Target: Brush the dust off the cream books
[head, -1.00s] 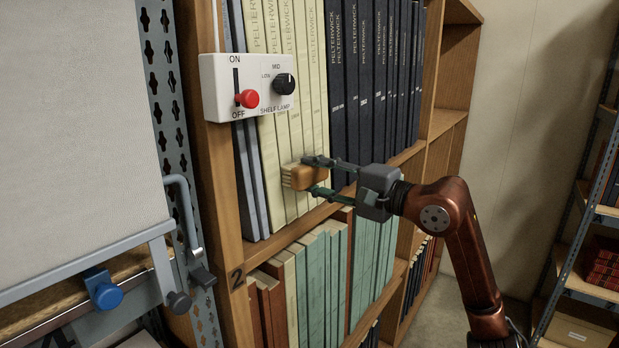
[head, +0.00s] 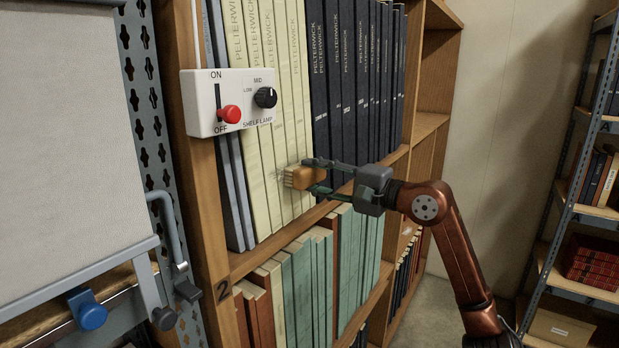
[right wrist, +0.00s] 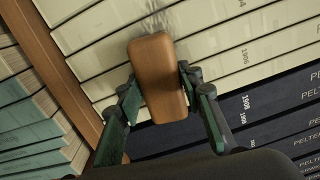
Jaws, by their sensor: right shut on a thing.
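The cream books (head: 268,130) stand upright side by side on the upper shelf, with "PELTERWICK" on their spines. My right gripper (head: 316,179) is shut on a brush with a wooden back (head: 302,178). The bristles face the lower part of the cream spines, touching or very close. In the right wrist view the brush (right wrist: 156,75) sits between the two fingers, over the cream books (right wrist: 215,50). Greyish streaks, seemingly dust, show on the spines just beyond the brush. My left gripper is not in view.
Dark blue books (head: 350,90) stand right of the cream ones. A white shelf-lamp box (head: 200,108) with a red slider and black knob juts from the left upright. A metal rack (head: 555,230) stands at the right.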

